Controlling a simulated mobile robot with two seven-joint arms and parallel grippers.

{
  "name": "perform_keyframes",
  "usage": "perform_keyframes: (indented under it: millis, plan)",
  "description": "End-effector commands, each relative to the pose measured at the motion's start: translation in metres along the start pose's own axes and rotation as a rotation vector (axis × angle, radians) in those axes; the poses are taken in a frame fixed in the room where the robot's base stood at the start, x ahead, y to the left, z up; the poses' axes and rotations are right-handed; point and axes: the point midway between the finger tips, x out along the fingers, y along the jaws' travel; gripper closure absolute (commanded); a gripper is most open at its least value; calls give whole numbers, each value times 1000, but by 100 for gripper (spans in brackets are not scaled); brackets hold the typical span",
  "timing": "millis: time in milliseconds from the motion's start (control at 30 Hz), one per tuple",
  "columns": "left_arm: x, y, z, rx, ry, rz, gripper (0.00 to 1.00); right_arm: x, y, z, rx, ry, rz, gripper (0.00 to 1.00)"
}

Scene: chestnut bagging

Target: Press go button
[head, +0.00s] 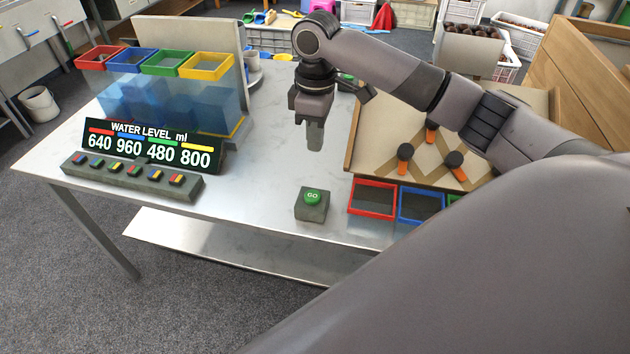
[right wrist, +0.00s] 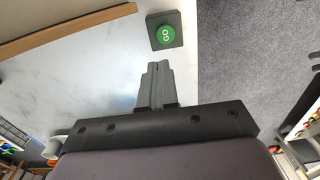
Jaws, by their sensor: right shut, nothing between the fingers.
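The green GO button (head: 312,197) sits on top of a small grey box (head: 311,212) near the front edge of the metal table. In the right wrist view the button (right wrist: 166,36) and its box show beyond the fingertips, apart from them. My right gripper (head: 315,138) is shut and empty, pointing down above the table, behind the button in the head view. Its closed fingers (right wrist: 157,75) also show in the right wrist view. My left gripper is not in view.
A water level display (head: 150,146) and a row of small buttons (head: 132,177) stand at the left, before clear tanks with coloured rims. Red and blue bins (head: 373,198) and a wooden sorting board (head: 420,150) lie to the right. Bare table (head: 250,190) surrounds the GO box.

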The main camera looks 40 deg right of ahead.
Motion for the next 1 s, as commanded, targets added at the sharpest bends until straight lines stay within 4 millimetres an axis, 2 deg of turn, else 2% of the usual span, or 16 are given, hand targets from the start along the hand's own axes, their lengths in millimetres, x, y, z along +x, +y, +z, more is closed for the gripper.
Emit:
perform_keyframes:
  millis: [300, 500, 700, 1000]
  plan:
    - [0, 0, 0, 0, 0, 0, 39, 69, -1, 1, 1, -5, -2, 100]
    - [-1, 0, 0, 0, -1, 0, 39, 104, 0, 1, 1, -3, -1, 100]
    - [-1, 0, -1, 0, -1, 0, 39, 121, 0, 1, 0, -2, 1, 100]
    - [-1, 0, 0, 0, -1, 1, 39, 124, 0, 1, 0, -1, 1, 100]
